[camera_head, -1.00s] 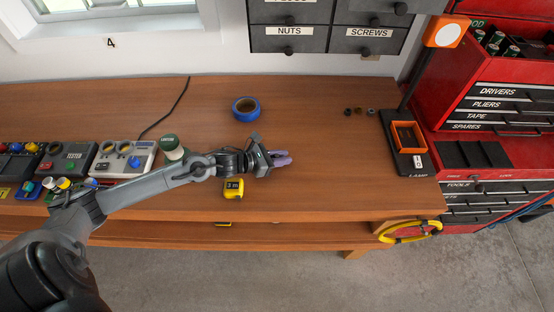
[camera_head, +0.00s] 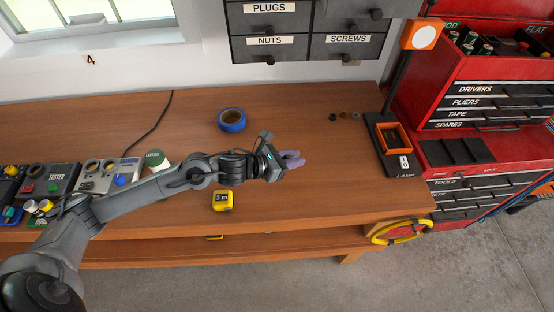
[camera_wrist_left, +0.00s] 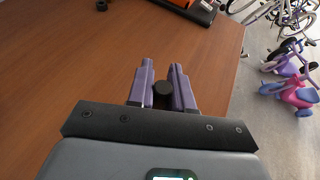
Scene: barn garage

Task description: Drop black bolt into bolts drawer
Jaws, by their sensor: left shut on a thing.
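My left gripper (camera_head: 297,159) is over the front middle of the wooden bench, its purple fingers pointing right. In the left wrist view the gripper (camera_wrist_left: 162,66) is closed on the black bolt (camera_wrist_left: 162,89), whose round dark end shows between the fingers. The bolt cannot be made out in the head view. The grey drawer cabinet (camera_head: 307,30) hangs on the wall at the top, with labels reading PLUGS, NUTS and SCREWS. No label reading bolts is in view; the cabinet's upper part is cut off. My right gripper is not in view.
Small round parts (camera_head: 344,115) lie at the bench's back right. A blue tape roll (camera_head: 232,120) and a yellow tape measure (camera_head: 222,201) lie near my left arm. A lamp with an orange-rimmed base (camera_head: 391,139) and a red tool chest (camera_head: 480,100) stand right.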

